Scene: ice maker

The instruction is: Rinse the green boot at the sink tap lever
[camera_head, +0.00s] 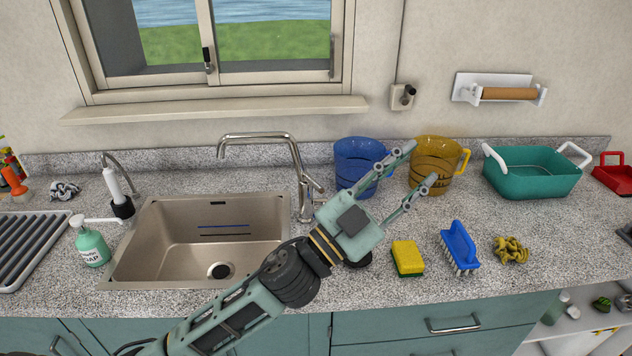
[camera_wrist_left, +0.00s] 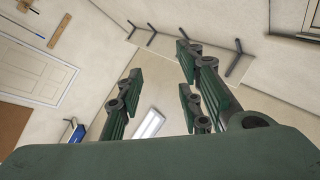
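The sink (camera_head: 150,255) is an empty steel basin set in the speckled counter. Its chrome tap (camera_head: 296,165) stands at the back right corner with the spout over the basin, and its small lever (camera_head: 316,187) sits low on the right side. My left gripper (camera_head: 421,164) is raised over the counter right of the tap, fingers spread and empty, in front of the blue and amber jugs. In the left wrist view its fingers (camera_wrist_left: 165,88) are apart, with walls and a ceiling light beyond. I cannot make out a green boot in either view. My right gripper is out of view.
Behind the gripper stand a blue jug (camera_head: 352,160) and an amber jug (camera_head: 425,160). A yellow sponge (camera_head: 407,255), a blue brush (camera_head: 459,245) and a teal tub (camera_head: 532,180) are to the right. A soap bottle (camera_head: 91,245) stands left of the sink.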

